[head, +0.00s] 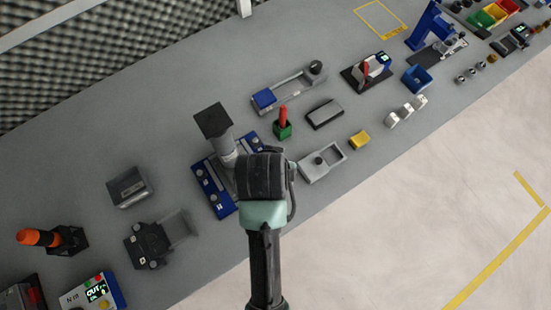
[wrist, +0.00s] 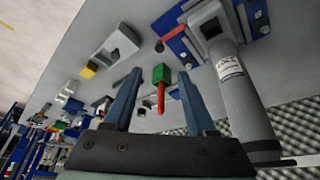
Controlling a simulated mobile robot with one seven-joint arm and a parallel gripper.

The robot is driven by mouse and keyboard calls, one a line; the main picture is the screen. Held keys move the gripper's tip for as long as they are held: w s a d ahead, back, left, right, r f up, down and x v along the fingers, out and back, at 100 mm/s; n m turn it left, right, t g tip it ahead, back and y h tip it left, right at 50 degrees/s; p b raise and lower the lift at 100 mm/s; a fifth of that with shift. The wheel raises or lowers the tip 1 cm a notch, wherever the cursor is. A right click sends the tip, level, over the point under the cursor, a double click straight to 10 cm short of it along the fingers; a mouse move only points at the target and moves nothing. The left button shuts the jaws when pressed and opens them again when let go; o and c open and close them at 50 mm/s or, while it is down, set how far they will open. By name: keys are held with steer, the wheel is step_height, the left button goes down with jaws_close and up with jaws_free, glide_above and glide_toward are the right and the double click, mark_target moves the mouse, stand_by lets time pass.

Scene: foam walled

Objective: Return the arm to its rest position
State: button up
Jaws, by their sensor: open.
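My gripper (wrist: 160,72) shows in the wrist view with its two blue-grey fingers spread wide apart. No thing is held between them. The green block with a red handle (wrist: 160,78) appears in the gap between the fingers, beyond them. In the head view my arm reaches up from the bottom edge over the bench, and its dark wrist part hides the fingers. The arm lies just right of a blue fixture plate (head: 213,187) with a grey upright column (head: 217,132), and covers part of that plate.
The grey column (wrist: 235,85) stands close right of the fingers. Pale floor (head: 400,220) lies clear at lower right.

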stand_by(0.3)
steer(key=w+r+t, duration=0.3)
steer(key=w+r, duration=0.2)
steer(key=r, duration=0.4)
steer(key=w+r+t, duration=0.4)
steer(key=w+r, duration=0.1)
steer(key=r, duration=0.4)
steer(key=w+r+t, duration=0.3)
steer(key=w+r, duration=0.2)
steer(key=r, duration=0.5)
step_height(320, 180, up, 19)
steer(key=s+n+t, duration=0.1)
steer(key=s+t, duration=0.1)
steer(key=t, duration=0.5)
steer(key=s+r+t, duration=0.3)
steer(key=s+r, duration=0.2)
steer(key=r, duration=0.3)
steer(key=s+d+r+t, duration=0.1)
steer(key=s+r+t, duration=0.2)
steer(key=s+r, duration=0.2)
step_height(320, 180, up, 3)
steer(key=shift+d+f+n+y, duration=0.1)
steer(key=shift+d+n+y, duration=0.15)
steer(key=shift+n+y, duration=0.05)
steer(key=shift+c, duration=0.6)
steer(key=shift+a, duration=0.15)
